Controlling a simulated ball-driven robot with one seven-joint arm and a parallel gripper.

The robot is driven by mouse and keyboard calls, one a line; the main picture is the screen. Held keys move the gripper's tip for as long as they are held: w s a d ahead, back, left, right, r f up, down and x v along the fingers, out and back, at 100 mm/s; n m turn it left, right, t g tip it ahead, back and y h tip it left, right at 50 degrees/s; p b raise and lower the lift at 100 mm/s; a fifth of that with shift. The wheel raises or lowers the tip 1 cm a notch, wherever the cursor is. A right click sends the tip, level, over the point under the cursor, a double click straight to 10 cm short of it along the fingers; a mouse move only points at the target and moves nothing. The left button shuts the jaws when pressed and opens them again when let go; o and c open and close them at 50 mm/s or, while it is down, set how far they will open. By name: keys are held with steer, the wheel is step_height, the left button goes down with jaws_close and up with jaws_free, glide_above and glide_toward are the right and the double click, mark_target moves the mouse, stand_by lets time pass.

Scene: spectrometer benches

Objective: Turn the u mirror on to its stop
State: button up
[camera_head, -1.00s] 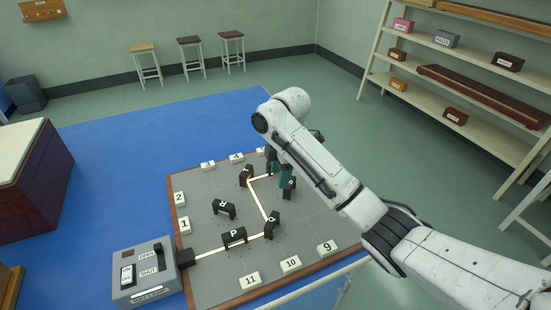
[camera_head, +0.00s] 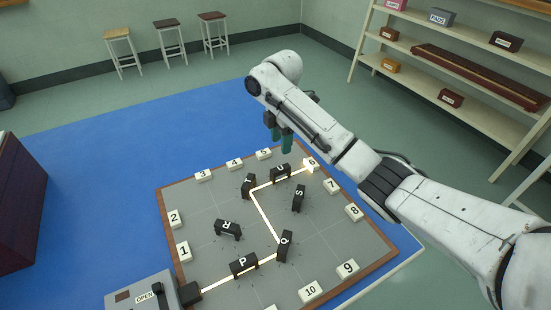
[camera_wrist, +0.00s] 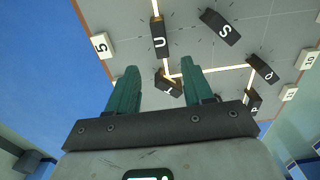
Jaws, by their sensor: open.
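The u mirror (camera_head: 281,171) is a small black block with a white U on it, standing near the far edge of the grey board (camera_head: 215,200). It also shows in the wrist view (camera_wrist: 158,40), just beyond the fingertips. A bright beam runs from the T mirror (camera_head: 248,186) to it and on to the number 6 block (camera_head: 311,164), which glows. My gripper (camera_head: 281,142) has teal fingers and hangs above and behind the u mirror in the head view. It is open and empty, apart from the mirror; in the wrist view its fingers (camera_wrist: 160,78) are spread.
Other black mirrors stand near: S (camera_head: 298,198), Q (camera_head: 286,245), R (camera_head: 228,229) and P (camera_head: 243,264). White numbered blocks line the board's edge. A grey switch box (camera_head: 145,291) is at the front left. Shelves (camera_head: 450,75) stand at the right.

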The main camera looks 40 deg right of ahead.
mark_target(280, 168)
step_height(280, 168, down, 11)
steer(key=shift+r+p, duration=0.2)
steer(key=shift+p, duration=0.2)
jaws_close()
stand_by(0.5)
